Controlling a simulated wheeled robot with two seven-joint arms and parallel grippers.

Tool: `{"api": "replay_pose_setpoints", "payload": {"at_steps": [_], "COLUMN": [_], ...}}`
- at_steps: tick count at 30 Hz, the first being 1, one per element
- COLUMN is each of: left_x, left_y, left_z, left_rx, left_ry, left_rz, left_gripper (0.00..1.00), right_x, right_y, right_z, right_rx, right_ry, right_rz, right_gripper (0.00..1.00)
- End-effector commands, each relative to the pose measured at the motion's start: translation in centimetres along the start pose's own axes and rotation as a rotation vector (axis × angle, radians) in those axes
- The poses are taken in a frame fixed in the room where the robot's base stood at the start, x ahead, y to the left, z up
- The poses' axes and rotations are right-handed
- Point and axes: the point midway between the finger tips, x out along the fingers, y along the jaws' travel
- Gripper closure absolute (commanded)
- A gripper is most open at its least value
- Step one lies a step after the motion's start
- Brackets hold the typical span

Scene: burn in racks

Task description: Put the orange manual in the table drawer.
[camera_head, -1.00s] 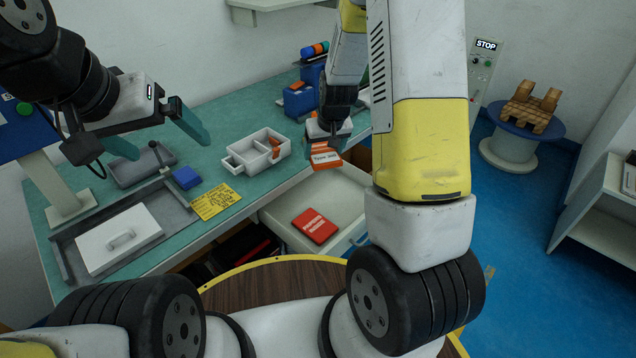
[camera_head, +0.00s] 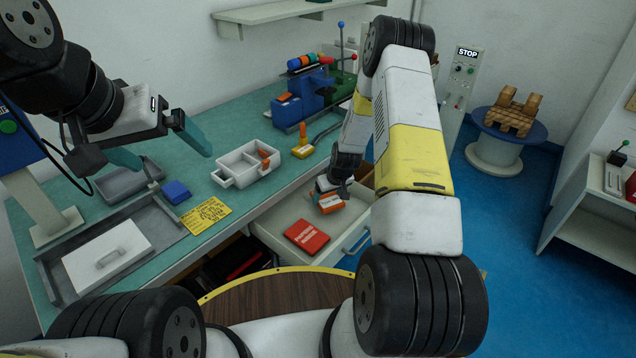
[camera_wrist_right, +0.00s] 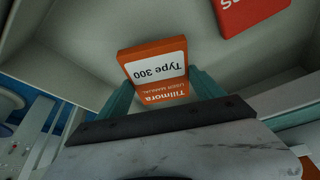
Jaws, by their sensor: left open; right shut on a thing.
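The orange manual (camera_wrist_right: 155,70) has a white label reading "Type 300" and is between the fingers of my right gripper (camera_wrist_right: 160,95) in the right wrist view. In the head view the orange manual (camera_head: 331,203) is low in or over the open table drawer (camera_head: 345,238); I cannot tell whether it touches the drawer floor. My right gripper (camera_head: 328,187) is shut on it. A red manual (camera_head: 307,237) lies flat in the drawer, nearer the front left; it also shows in the right wrist view (camera_wrist_right: 250,12). My left gripper (camera_head: 165,145) is open and empty above the table.
The green table (camera_head: 120,195) holds a white divided tray (camera_head: 247,165), a blue block (camera_head: 176,192), a yellow note (camera_head: 207,215) and a grey tray with a white lid (camera_head: 108,256). A blue vise-like machine (camera_head: 301,95) stands at the back.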

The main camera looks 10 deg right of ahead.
Motion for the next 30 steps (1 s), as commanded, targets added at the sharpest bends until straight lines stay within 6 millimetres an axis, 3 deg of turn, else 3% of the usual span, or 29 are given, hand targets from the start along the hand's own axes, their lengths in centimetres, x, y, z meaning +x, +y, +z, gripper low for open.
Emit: {"api": "replay_pose_setpoints", "payload": {"at_steps": [6,17,18,20,30], "left_x": [0.0,0.0,0.0,0.0,0.0], "left_y": [0.0,0.0,0.0,0.0,0.0], "left_z": [0.0,0.0,0.0,0.0,0.0], "left_rx": [0.000,0.000,0.000,0.000,0.000], "left_ry": [0.000,0.000,0.000,0.000,0.000], "left_rz": [0.000,0.000,0.000,0.000,0.000], "left_gripper": [0.02,0.02,0.02,0.02,0.02], "right_x": [2.7,3.0,3.0,3.0,2.8], "right_y": [0.0,0.0,0.0,0.0,0.0], "right_z": [1.1,1.3,1.2,1.2,1.2], "right_rx": [0.000,0.000,0.000,0.000,0.000], "right_ry": [-0.001,0.000,0.000,0.000,0.000], "right_rz": [0.000,0.000,0.000,0.000,0.000], "right_gripper": [0.69,0.69,0.15,0.04,0.01]}}
